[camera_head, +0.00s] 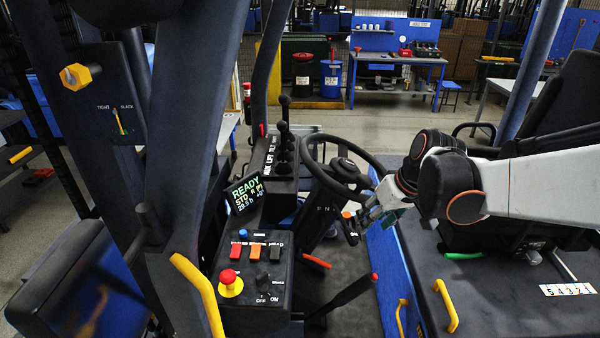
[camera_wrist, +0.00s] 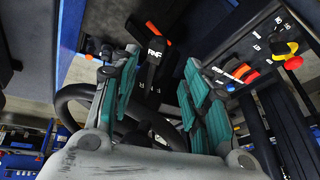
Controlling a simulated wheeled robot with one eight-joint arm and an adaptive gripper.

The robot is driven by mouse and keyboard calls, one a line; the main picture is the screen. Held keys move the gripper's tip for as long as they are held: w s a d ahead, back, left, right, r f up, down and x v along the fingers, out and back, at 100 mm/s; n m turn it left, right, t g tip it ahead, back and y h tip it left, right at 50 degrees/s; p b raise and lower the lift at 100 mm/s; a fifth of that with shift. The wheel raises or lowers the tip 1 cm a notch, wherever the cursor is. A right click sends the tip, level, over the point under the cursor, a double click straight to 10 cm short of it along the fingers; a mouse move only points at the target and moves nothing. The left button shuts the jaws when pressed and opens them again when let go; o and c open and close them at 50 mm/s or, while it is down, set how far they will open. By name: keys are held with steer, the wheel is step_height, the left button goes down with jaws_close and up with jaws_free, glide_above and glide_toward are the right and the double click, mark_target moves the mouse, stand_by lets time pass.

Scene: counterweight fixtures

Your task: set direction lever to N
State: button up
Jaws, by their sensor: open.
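In the head view, a small lever with an orange tip (camera_head: 346,215) stands out from the steering column below the steering wheel (camera_head: 309,152). Faint white letters show on the column to its left. My gripper (camera_head: 366,216) is just right of the lever, and I cannot tell if they touch. In the wrist view, my gripper (camera_wrist: 162,56) has its two teal-padded fingers spread, with nothing held between them. A black part with white letters R, N, F (camera_wrist: 154,57) shows beyond the gap between the fingertips. The letter the lever points at cannot be told.
A console with a red emergency button (camera_head: 229,279), coloured switches and a READY display (camera_head: 245,194) stands left of the column. Black levers (camera_head: 284,145) rise behind it. A red-tipped lever (camera_head: 373,277) stands in front. Yellow handles (camera_head: 446,306) are at lower right.

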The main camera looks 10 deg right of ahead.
mark_target(355, 239)
steer(key=b+x, duration=0.1)
steer(key=x, duration=1.1)
steer(key=shift+d, duration=0.15)
steer(key=shift+c, duration=0.3)
jaws_close()
